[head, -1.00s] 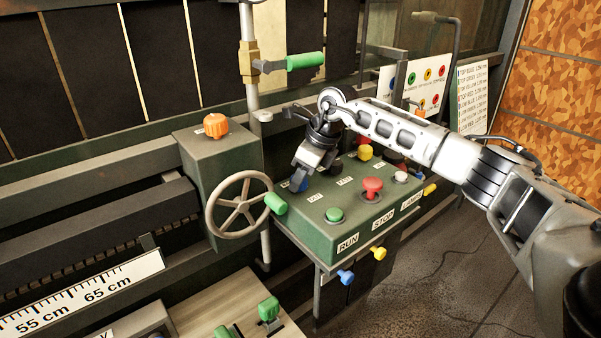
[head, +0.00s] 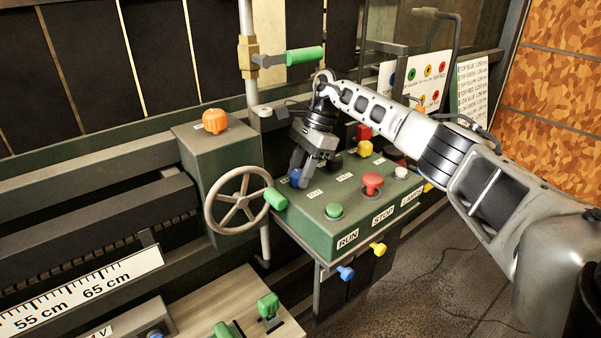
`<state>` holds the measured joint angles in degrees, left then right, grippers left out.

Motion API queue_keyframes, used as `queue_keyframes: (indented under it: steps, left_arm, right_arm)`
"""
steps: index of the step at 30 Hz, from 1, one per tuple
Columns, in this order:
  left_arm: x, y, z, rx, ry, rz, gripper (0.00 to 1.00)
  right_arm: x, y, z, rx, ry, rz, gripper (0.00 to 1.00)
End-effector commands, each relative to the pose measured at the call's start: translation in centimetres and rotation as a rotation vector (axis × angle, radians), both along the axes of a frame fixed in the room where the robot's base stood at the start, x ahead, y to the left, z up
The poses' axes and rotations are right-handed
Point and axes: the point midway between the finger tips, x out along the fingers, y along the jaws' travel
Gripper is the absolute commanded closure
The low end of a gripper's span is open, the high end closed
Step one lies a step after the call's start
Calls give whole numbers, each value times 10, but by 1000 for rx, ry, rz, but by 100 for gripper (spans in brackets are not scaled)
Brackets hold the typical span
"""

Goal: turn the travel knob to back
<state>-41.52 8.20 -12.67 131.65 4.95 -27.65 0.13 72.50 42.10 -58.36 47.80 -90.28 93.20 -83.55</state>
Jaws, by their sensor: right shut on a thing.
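My right gripper (head: 298,178) is shut on a blue knob (head: 294,177) at the far left corner of the green control box (head: 300,212). The fingers come down onto it from the upper right and partly hide it. Small white labels lie beside the knob on the box top, too small to read surely, so I cannot tell which setting it points to. My left gripper is not in view.
Near the knob are a green button (head: 333,211), a red mushroom button (head: 372,184), a yellow knob (head: 365,148) and a handwheel (head: 238,205) with a green grip. A green-handled valve lever (head: 303,56) stands behind.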

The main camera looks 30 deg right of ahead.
Motion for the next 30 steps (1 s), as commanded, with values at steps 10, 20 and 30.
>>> queue_keyframes:
  steps: [10, 20, 30]
  left_arm:
    - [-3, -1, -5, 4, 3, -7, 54]
    - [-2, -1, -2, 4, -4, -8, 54]
    - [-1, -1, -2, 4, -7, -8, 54]
  right_arm:
    - [2, 0, 1, 0, -5, 135, 89]
    - [2, 0, 2, -1, -6, 160, 89]
    - [1, 0, 2, -1, -5, 159, 45]
